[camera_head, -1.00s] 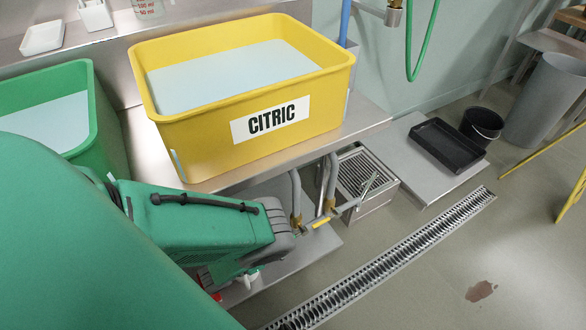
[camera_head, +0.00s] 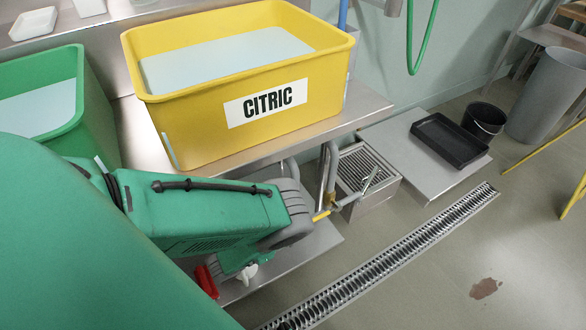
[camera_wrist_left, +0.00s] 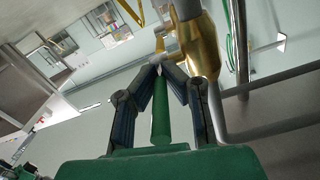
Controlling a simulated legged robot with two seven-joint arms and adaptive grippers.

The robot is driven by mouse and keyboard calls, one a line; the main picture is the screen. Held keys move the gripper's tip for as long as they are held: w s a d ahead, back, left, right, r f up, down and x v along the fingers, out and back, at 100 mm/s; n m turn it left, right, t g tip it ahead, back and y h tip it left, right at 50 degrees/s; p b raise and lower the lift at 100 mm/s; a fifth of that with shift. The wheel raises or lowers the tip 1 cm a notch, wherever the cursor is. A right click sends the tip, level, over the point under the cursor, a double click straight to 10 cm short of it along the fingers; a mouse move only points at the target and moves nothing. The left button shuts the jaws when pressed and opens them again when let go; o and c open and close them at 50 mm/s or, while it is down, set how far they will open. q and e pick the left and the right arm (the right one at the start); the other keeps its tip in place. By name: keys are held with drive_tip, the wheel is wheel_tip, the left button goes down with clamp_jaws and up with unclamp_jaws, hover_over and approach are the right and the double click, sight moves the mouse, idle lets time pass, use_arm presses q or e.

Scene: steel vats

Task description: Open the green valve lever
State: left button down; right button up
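The green valve lever (camera_wrist_left: 160,117) shows in the left wrist view as a slim green handle between my left gripper's fingers. Its far end lies near a brass valve body (camera_wrist_left: 206,46) on metal pipes. My left gripper (camera_wrist_left: 160,70) has its dark jointed fingers drawn in on both sides of the lever, with the fingertips close together at its far part. They look closed on it. In the head view my green arm and grey wrist hide the fingers and the green lever. My right gripper is not in view.
A yellow vat labelled CITRIC (camera_head: 190,125) stands on a steel bench (camera_head: 372,105) above the arm. A green vat (camera_head: 100,140) is at left. A red handle (camera_head: 207,282) and a yellow handle (camera_head: 322,215) lie close to the arm. A floor drain (camera_head: 400,245) runs at right.

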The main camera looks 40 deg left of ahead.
use_arm(q)
drive_tip(key=shift+f+t+h+p, duration=0.15)
drive_tip(key=shift+t+h+p, duration=0.2)
drive_tip(key=shift+p, duration=0.6)
drive_tip(key=shift+f+t, duration=0.25)
drive_tip(key=shift+t, duration=0.3)
drive_tip(key=shift+f+t, duration=0.25)
drive_tip(key=shift+t, duration=0.25)
drive_tip(key=shift+d+f+t+h, duration=0.1)
drive_tip(key=shift+f+t+h, duration=0.05)
drive_tip(key=shift+t+h, duration=0.35)
drive_tip(key=c, duration=1.6)
unclamp_jaws()
